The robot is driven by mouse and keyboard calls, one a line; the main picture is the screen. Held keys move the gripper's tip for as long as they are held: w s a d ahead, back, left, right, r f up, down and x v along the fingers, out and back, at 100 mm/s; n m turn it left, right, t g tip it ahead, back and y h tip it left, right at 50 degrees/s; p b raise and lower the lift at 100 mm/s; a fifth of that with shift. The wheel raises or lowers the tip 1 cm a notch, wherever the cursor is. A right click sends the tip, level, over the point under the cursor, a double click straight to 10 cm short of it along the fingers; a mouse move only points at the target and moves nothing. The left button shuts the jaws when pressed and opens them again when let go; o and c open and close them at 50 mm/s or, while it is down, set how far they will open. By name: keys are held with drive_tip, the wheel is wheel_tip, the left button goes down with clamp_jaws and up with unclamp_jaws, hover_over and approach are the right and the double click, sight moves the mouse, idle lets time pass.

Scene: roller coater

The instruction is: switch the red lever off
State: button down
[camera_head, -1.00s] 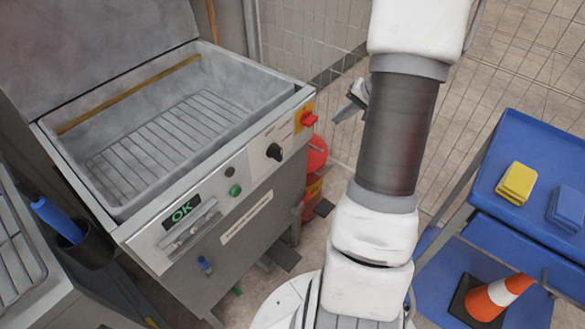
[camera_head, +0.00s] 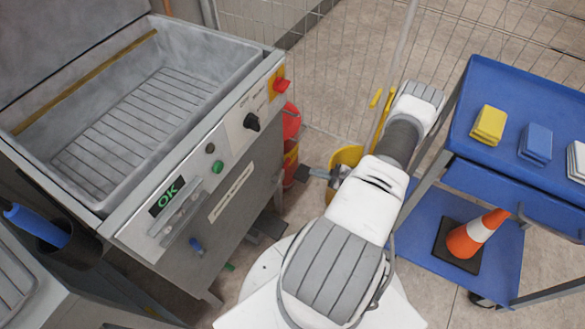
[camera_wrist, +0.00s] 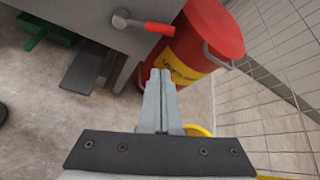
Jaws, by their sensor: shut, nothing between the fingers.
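In the wrist view, a red lever (camera_wrist: 158,28) sticks out to the right from a round metal hub on the machine's grey front. My gripper (camera_wrist: 160,74) is shut and empty. Its fingertips appear below the lever in that picture, apart from it. In the head view my gripper (camera_head: 318,172) is low, right of the machine (camera_head: 246,178). I cannot make out the low lever clearly there. A red switch handle (camera_head: 281,85) on a yellow plate sits at the upper right of the control panel.
A red drum (camera_wrist: 208,38) with a yellow label stands beside the machine, close beyond my fingertips. A wire mesh fence (camera_head: 335,75) is behind. A blue cart (camera_head: 500,185) with colored blocks and a cone (camera_head: 475,235) stands at right. Yellow bucket parts show near my arm.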

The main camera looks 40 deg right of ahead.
sight(284, 169)
drive_tip(key=shift+s+a+f+m+t+h, duration=0.2)
drive_tip(key=shift+f+m, duration=0.15)
drive_tip(key=shift+f, duration=0.2)
drive_tip(key=shift+s+a+f+m+t+h, duration=0.15)
drive_tip(key=shift+f+m, duration=0.2)
drive_tip(key=shift+f, duration=0.2)
drive_tip(key=b+x, duration=0.3)
drive_tip(key=x, duration=0.7)
drive_tip(key=shift+w+a+r, duration=0.1)
drive_tip(key=shift+a+r, duration=0.2)
drive_tip(key=shift+r, duration=0.3)
drive_tip(key=shift+s+a+r, duration=0.1)
drive_tip(key=shift+a+r, duration=0.15)
drive_tip(key=shift+r, duration=0.35)
drive_tip(key=shift+w+a+r, duration=0.1)
drive_tip(key=shift+a+r, duration=0.2)
drive_tip(key=shift+r, duration=0.3)
drive_tip(key=shift+r, duration=0.1)
